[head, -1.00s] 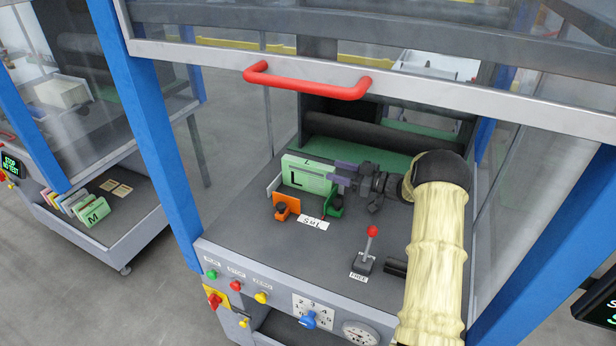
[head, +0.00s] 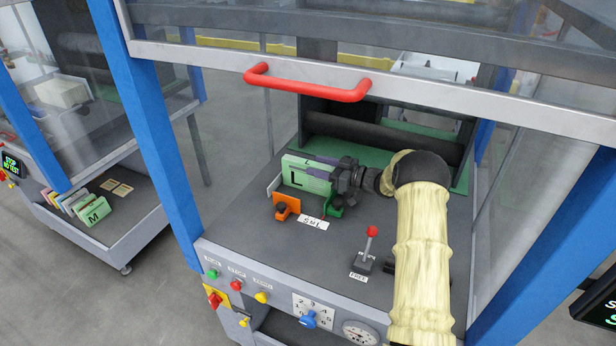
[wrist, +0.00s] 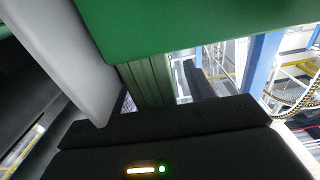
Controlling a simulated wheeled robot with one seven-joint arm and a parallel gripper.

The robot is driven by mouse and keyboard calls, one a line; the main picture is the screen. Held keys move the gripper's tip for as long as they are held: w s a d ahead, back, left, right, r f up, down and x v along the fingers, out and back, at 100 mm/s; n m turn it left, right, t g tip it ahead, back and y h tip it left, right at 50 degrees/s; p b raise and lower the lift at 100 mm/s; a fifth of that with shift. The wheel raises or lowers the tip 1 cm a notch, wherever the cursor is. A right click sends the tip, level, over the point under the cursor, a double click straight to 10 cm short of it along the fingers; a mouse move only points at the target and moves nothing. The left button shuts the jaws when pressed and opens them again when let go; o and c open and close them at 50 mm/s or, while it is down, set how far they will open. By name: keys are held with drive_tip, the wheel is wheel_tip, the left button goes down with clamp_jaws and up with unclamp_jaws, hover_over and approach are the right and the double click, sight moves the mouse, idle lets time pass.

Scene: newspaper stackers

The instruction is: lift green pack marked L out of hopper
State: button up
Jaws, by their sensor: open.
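The green pack marked L (head: 300,178) stands upright in the hopper, its lettered face toward the head camera. The hopper has a grey side plate (head: 273,181) at the pack's left. My gripper (head: 325,167) is open and reaches in from the right. Its fingers overlap the right part of the pack, apparently one on each side; whether they touch it is unclear. In the wrist view a green layered edge (wrist: 150,82), likely the pack, lies just beyond the dark gripper body. A broad green surface fills the top of that view.
An orange block (head: 286,204) and a green block (head: 334,206) with dark knobs stand before the hopper, near a white label (head: 313,222). A red-knobbed lever (head: 371,238) stands at front right. The raised guard's red handle (head: 307,82) hangs above.

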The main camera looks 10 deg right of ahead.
clamp_jaws()
drive_tip(key=shift+r, duration=0.1)
